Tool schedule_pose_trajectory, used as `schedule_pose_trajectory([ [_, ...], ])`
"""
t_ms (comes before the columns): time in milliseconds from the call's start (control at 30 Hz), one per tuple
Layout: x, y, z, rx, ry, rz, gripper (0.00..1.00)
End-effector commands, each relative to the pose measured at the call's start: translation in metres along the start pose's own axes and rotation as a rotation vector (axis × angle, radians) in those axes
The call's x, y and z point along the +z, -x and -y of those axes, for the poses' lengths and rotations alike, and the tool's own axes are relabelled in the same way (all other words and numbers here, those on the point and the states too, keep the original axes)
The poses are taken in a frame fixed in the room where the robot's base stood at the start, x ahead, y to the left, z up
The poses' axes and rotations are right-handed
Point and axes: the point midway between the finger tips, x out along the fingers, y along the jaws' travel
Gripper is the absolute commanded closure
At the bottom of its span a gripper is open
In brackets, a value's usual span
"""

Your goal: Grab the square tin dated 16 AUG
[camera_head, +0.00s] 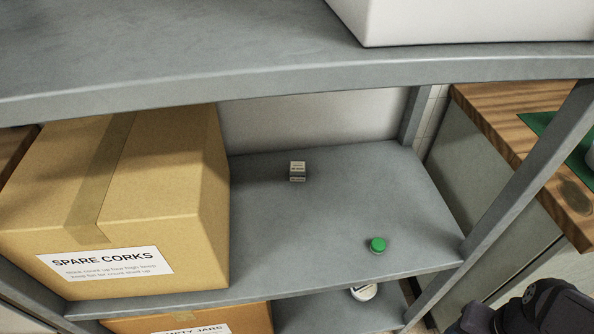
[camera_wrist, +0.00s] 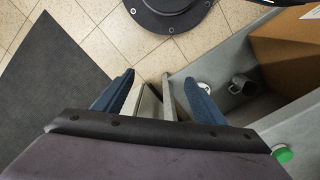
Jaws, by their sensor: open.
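A small square tin (camera_head: 297,171) with pale labels on its top and side sits on the middle shelf, right of a large cardboard box. Its writing is too small to read, so I cannot tell its date. No square tin shows in the wrist view. My gripper (camera_wrist: 160,92) is open, its two blue fingers apart with nothing held between them. The fingers do not show in the head view; a dark part of my arm is at its bottom right corner, well away from the tin.
A green-lidded container (camera_head: 377,245) stands near the shelf's (camera_head: 330,225) front edge. The SPARE CORKS box (camera_head: 170,200) fills the left side. An upper shelf (camera_head: 200,60) hangs above, and a post (camera_head: 525,185) stands at right. A grey mug (camera_wrist: 242,85) shows below.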

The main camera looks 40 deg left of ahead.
Motion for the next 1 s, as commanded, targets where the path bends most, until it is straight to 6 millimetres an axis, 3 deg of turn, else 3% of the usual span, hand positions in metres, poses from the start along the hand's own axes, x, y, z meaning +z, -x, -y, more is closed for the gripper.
schedule_pose_trajectory([
  [367,0.0,0.0,0.0,0.0,0.0,0.0,0.35],
  [433,0.0,0.0,0.0,0.0,0.0,0.0,0.45],
  [767,-0.003,0.002,0.003,-0.004,-0.001,-0.008,0.45],
  [867,-0.016,0.008,0.015,-0.018,-0.005,-0.037,0.45],
  [1000,-0.053,0.03,0.056,-0.076,-0.025,-0.127,0.45],
])
